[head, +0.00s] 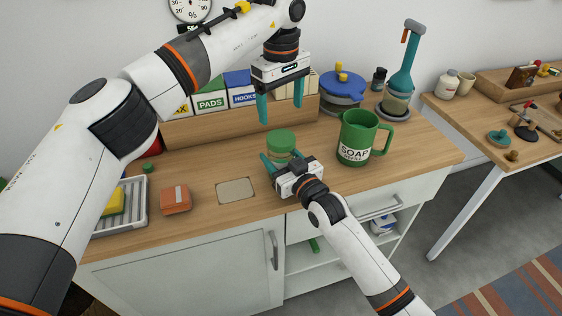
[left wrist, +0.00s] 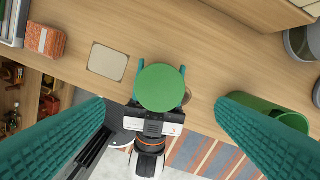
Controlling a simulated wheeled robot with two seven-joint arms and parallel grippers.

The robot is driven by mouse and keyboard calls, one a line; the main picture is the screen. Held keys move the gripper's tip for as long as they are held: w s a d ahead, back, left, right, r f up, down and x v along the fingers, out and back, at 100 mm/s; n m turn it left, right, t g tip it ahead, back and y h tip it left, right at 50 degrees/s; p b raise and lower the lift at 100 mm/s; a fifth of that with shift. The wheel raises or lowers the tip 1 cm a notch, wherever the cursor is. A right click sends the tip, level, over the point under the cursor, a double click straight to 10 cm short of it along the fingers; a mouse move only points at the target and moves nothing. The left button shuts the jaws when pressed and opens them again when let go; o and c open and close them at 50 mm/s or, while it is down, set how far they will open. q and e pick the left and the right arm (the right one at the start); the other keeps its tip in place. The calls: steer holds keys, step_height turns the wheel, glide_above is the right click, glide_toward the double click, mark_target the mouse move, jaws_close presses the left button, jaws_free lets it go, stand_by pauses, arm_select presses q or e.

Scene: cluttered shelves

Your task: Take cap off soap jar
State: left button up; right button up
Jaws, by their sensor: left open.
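The soap jar, with a round green cap (head: 281,137), stands on the wooden counter; its cap (left wrist: 160,88) fills the middle of the left wrist view. My left gripper (head: 280,113) is open and empty above the cap, fingers pointing down and spread wider than it. My right gripper (head: 281,157) comes from the front, low, with its teal fingers on either side of the jar body under the cap, and appears shut on it. The cap and gripper hide most of the jar body.
A green mug labelled SOAP (head: 354,140) stands right of the jar. Boxes in a wooden organizer (head: 200,128) stand behind. A tan square mat (head: 236,190) and an orange brick-like block (head: 176,199) lie to the left. The counter around the mat is clear.

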mark_target(281, 137)
steer(key=c, duration=0.6)
arm_select(q)
steer(key=shift+m, duration=0.4)
arm_select(e)
jaws_close()
arm_select(q)
steer(key=m, duration=0.5)
steer(key=shift+m, duration=1.4)
steer(key=shift+f, duration=0.1)
steer(key=shift+m, duration=0.3)
steer(key=shift+f, duration=3.9)
